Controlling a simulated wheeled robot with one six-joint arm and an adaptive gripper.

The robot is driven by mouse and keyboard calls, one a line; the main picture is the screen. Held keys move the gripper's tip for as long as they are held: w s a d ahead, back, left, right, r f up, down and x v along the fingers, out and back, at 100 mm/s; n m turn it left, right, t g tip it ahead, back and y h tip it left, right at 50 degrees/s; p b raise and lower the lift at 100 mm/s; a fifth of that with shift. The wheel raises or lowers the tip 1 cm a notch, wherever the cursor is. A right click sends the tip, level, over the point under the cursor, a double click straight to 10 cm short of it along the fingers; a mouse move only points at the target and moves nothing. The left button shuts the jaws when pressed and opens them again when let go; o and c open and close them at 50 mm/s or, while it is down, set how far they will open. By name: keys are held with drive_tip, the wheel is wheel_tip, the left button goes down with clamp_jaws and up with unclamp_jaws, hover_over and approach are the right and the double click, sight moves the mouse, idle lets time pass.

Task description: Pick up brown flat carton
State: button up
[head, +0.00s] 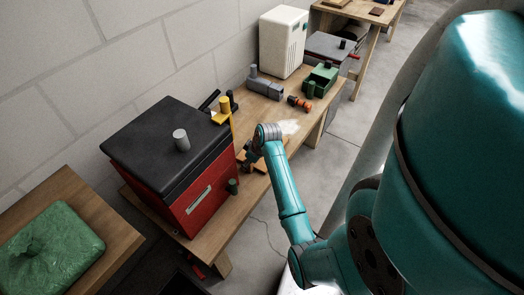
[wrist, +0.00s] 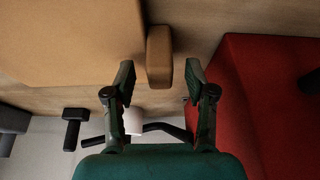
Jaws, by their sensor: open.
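My gripper (wrist: 160,80) is open in the wrist view, its two dark green fingers spread apart. A small brown block-like carton (wrist: 159,52) lies between the fingertips, with a visible gap to the right finger and a smaller one to the left. I cannot tell its full depth from this angle. A much larger tan box surface (wrist: 60,45) fills the upper left of the wrist view, beside the small one. In the head view my gripper (head: 250,158) is low over the bench, just right of the red box, and mostly hides the brown pieces there.
A red cabinet with a black lid (head: 165,150) stands close left of my gripper; its red side (wrist: 260,100) shows in the wrist view. A grey tool (head: 266,86), a green open box (head: 319,80) and a white unit (head: 284,42) stand farther back. Bare floor lies right of the bench.

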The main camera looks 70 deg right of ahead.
drive_tip(key=shift+w+f, duration=0.2)
drive_tip(key=shift+f, duration=0.3)
clamp_jaws()
drive_tip(key=shift+r, duration=0.1)
